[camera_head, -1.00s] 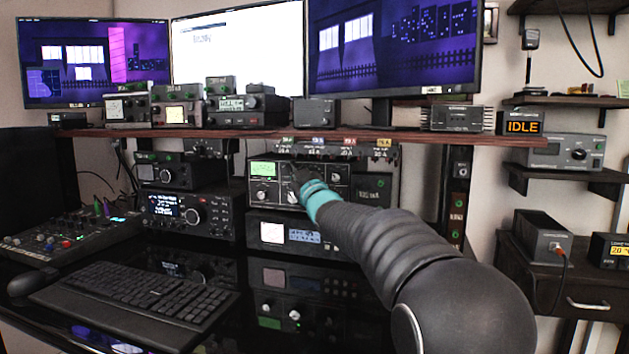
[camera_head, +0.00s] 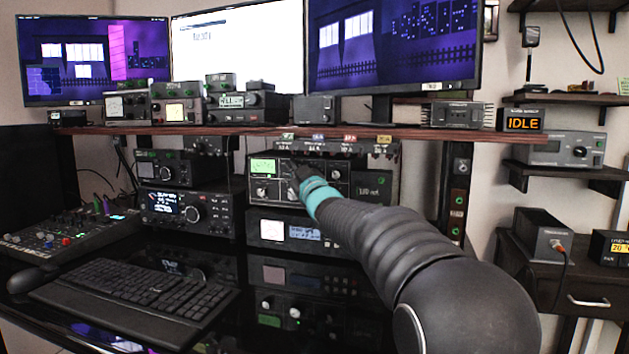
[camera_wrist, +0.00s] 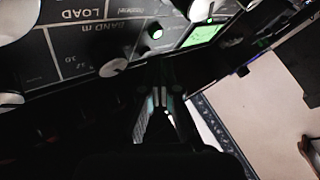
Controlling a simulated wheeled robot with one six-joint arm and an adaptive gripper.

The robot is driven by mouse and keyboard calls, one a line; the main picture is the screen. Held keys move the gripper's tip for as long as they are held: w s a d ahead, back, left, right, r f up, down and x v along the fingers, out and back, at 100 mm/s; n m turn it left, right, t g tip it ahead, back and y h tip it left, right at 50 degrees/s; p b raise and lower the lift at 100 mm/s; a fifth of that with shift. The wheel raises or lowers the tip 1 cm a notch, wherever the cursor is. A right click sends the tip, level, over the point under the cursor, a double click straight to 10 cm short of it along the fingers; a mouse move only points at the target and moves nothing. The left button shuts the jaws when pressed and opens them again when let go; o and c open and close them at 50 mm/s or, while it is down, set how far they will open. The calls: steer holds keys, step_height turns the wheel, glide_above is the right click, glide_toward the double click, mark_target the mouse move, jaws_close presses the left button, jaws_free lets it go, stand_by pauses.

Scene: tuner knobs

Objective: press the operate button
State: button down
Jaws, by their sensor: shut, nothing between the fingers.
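The radio unit (camera_head: 263,190) with knobs and a lit green meter (camera_head: 263,166) stands below the wooden shelf, behind my gripper (camera_head: 299,172) in the head view. In the wrist view its panel (camera_wrist: 85,62) shows upside down, with BAND and LOAD labels, pale knobs (camera_wrist: 113,69) and the green meter (camera_wrist: 204,34). A small round pale button or lamp (camera_wrist: 156,33) sits between the band knob and the meter. Its label is too small to read, so I cannot tell which control is operate. My gripper (camera_wrist: 161,98) is shut and empty, just short of the panel.
The shelf edge (camera_head: 220,131) runs above the unit, with small devices on it. Another radio (camera_head: 187,211) stands to the left and a display unit (camera_head: 270,232) below. A keyboard (camera_head: 140,300) lies on the glossy desk. An orange sign (camera_head: 523,124) reads IDLE.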

steer(key=shift+s, duration=0.2)
steer(key=shift+s+a, duration=0.1)
steer(key=shift+s+a+b, duration=0.35)
steer(key=shift+s+b, duration=0.5)
steer(key=shift+s, duration=0.05)
steer(key=shift+s+a+b, duration=0.4)
steer(key=shift+s+b, duration=0.4)
steer(key=shift+s, duration=0.1)
steer(key=shift+s+a+b, duration=0.35)
steer(key=shift+s+b, duration=0.5)
steer(key=shift+s, duration=0.05)
